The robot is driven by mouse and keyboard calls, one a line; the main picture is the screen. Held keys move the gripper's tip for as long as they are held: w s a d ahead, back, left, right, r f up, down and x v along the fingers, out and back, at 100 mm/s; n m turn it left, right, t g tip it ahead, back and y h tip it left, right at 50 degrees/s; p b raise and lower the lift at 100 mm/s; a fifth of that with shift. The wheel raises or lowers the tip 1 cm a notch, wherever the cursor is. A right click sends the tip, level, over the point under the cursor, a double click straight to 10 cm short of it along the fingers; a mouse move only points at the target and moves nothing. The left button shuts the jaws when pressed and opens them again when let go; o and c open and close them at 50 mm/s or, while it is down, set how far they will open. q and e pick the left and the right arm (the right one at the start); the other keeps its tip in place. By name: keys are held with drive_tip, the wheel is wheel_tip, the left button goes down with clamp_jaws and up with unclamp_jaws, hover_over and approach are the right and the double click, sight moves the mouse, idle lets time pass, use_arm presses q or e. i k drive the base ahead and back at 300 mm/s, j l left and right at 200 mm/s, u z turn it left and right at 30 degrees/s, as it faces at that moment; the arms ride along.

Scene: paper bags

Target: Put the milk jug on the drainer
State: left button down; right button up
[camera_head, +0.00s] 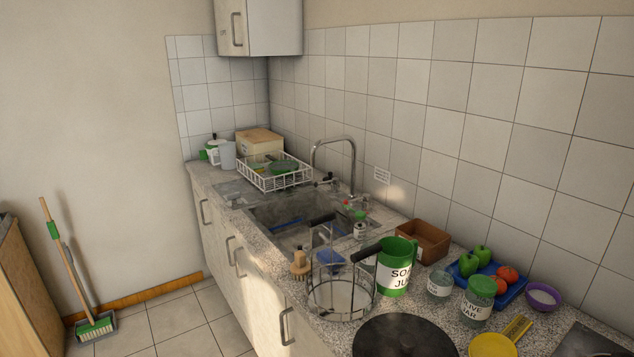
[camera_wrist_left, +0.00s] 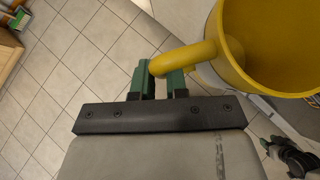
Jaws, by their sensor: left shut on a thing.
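In the left wrist view my left gripper (camera_wrist_left: 160,82) is shut on the handle of a yellow jug (camera_wrist_left: 235,70). The jug's open mouth faces the camera, its far side is cut off by the frame, and I see no label on it. The tiled floor shows beneath. The drainer is a white wire rack (camera_head: 247,182) on the worktop beyond the sink in the head view, with green and yellow dishes in it. Neither gripper shows in the head view.
The sink (camera_head: 275,226) and its tall tap (camera_head: 353,165) lie before the drainer. Nearer stand a wire basket (camera_head: 342,315), a green labelled jug (camera_head: 394,262), jars (camera_head: 478,300), a blue tray (camera_head: 512,290) of fruit and a dark round lid (camera_head: 405,338). Floor at left is mostly clear.

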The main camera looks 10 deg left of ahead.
sight(232, 185)
drive_tip(key=i+j+z, duration=0.1)
drive_tip(key=j, duration=0.3)
drive_tip(key=i+j+z, duration=0.1)
drive_tip(key=j, duration=0.3)
drive_tip(key=i+j+z, duration=0.1)
drive_tip(key=i+j, duration=0.15)
drive_tip(key=j, duration=0.15)
drive_tip(key=i+j+z, duration=0.1)
drive_tip(key=j, duration=0.35)
drive_tip(key=i+j+z, duration=0.1)
drive_tip(key=j, duration=0.3)
drive_tip(key=i+j+z, duration=0.1)
drive_tip(key=j, duration=0.35)
drive_tip(key=i+j+z, duration=0.2)
drive_tip(key=j, duration=0.55)
drive_tip(key=i+j+z, duration=0.15)
drive_tip(key=j, duration=0.55)
drive_tip(key=i+j+z, duration=0.2)
drive_tip(key=j, duration=0.6)
drive_tip(key=j+z, duration=0.2)
drive_tip(key=j, duration=0.55)
drive_tip(key=j+z, duration=0.1)
drive_tip(key=j, duration=0.95)
drive_tip(key=i, duration=0.05)
